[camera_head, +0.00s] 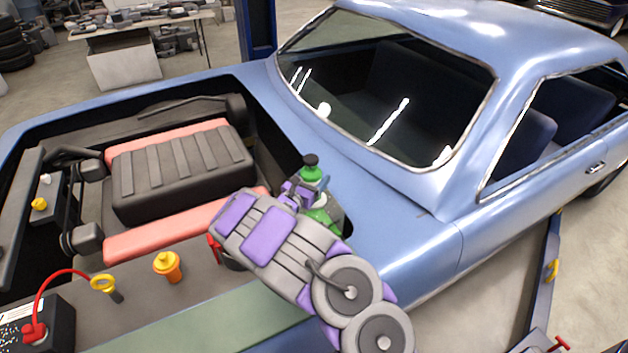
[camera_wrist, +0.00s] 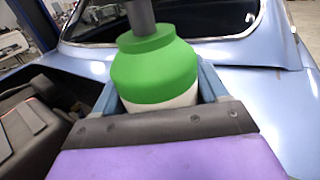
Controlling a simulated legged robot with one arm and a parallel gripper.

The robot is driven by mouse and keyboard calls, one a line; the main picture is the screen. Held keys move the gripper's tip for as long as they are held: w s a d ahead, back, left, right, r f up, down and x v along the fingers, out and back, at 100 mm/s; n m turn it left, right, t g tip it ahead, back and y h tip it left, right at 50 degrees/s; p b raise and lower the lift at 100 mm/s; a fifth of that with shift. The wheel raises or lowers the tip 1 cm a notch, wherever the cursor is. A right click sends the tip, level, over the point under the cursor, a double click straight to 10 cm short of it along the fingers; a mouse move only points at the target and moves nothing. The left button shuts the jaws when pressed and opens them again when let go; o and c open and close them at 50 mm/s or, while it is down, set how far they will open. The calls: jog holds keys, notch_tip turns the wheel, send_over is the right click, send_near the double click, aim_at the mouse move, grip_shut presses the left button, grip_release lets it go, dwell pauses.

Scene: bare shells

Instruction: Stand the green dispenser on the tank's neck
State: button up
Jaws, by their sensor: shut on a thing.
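The green dispenser (camera_head: 312,175) has a dark top and stands roughly upright in my gripper (camera_head: 306,190), near the windshield's lower edge. In the wrist view the dispenser (camera_wrist: 155,70) shows a green shoulder and a white lower part between the two blue-grey fingers of my gripper (camera_wrist: 158,82). My gripper is shut on it. Its base is hidden behind the gripper body. A green and dark piece (camera_head: 322,214) shows just below and behind my gripper; I cannot tell whether it is the tank, or whether the dispenser touches it. The tank's neck is not visible.
The open engine bay holds a black ribbed engine cover (camera_head: 185,172) with red sides. A yellow-orange cap (camera_head: 167,266), a yellow ring handle (camera_head: 103,284) and a battery (camera_head: 40,325) with a red cable are along the near side. The windshield (camera_head: 390,85) rises behind.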

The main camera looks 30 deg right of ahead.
jog(key=shift+f, duration=0.25)
jog(key=shift+d, duration=0.8)
jog(key=o, duration=1.1)
jog(key=shift+d+f, duration=0.15)
jog(key=shift+o, duration=1.4)
jog(key=shift+a, duration=0.75)
jog(key=shift+r, duration=0.25)
